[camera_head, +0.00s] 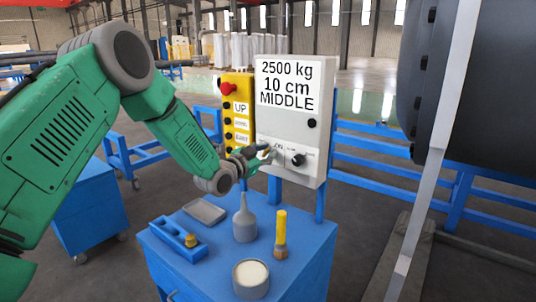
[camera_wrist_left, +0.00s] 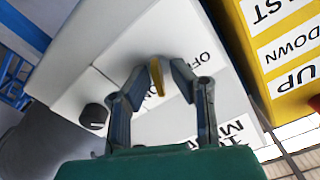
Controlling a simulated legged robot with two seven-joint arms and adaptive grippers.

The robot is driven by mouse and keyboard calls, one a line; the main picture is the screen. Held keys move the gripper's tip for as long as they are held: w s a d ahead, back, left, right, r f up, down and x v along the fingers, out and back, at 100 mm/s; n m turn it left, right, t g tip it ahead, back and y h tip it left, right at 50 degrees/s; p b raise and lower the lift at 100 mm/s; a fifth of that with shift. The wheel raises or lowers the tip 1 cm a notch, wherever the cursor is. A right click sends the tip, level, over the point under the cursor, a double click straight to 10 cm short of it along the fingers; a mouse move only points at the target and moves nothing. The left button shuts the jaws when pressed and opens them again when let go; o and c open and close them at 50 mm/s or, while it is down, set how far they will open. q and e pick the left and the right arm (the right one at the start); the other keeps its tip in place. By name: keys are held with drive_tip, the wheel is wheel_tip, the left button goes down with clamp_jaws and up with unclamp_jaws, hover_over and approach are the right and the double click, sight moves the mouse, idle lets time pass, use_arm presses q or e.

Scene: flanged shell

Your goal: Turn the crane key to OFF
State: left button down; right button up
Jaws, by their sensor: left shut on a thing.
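The grey-white control box (camera_head: 318,148) carries a sign reading 2500 kg, 10 cm, MIDDLE. My left gripper (camera_head: 264,153) reaches its lower front from the left. In the left wrist view the crane key (camera_wrist_left: 157,77) is a small yellow piece between the fingertips of my left gripper (camera_wrist_left: 154,76), which is shut on it. The letters OFF show on the panel (camera_wrist_left: 160,35) to the right of the key; other lettering is partly covered by a finger. In the head view the gripper hides most of the key. My right gripper is in neither view.
A black knob (camera_head: 298,160) sits just right of the gripper. The yellow button box (camera_head: 238,110) with a red stop button stands left of the control box. Below, a blue cart (camera_head: 215,268) holds bottles, a tin and a tray. A large dark flanged shell (camera_head: 490,90) fills the right.

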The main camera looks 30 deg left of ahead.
use_arm(q)
drive_tip(key=n, duration=0.2)
drive_tip(key=f+n, duration=0.1)
drive_tip(key=shift+s+a+n+b, duration=0.2)
drive_tip(key=shift+s+n+b, duration=0.05)
drive_tip(key=shift+n+b, duration=0.15)
drive_tip(key=n, duration=0.2)
drive_tip(key=shift+r+n, duration=0.2)
drive_tip(key=shift+n, duration=0.2)
drive_tip(key=n, duration=0.1)
drive_tip(key=n+b, duration=0.1)
drive_tip(key=n, duration=0.1)
drive_tip(key=n+b, duration=0.1)
drive_tip(key=n, duration=0.1)
drive_tip(key=shift+w+a+r, duration=0.15)
drive_tip(key=shift+r, duration=0.1)
drive_tip(key=shift+r+n+b, duration=0.15)
drive_tip(key=shift+n+b, duration=0.35)
drive_tip(key=shift+n, duration=0.7)
drive_tip(key=shift+w+r, duration=0.1)
drive_tip(key=shift+r, duration=0.05)
drive_tip(key=c, duration=1.7)
unclamp_jaws()
drive_tip(key=shift+w+a+f, duration=0.1)
drive_tip(key=shift+a+f, duration=0.05)
drive_tip(key=shift+f, duration=0.2)
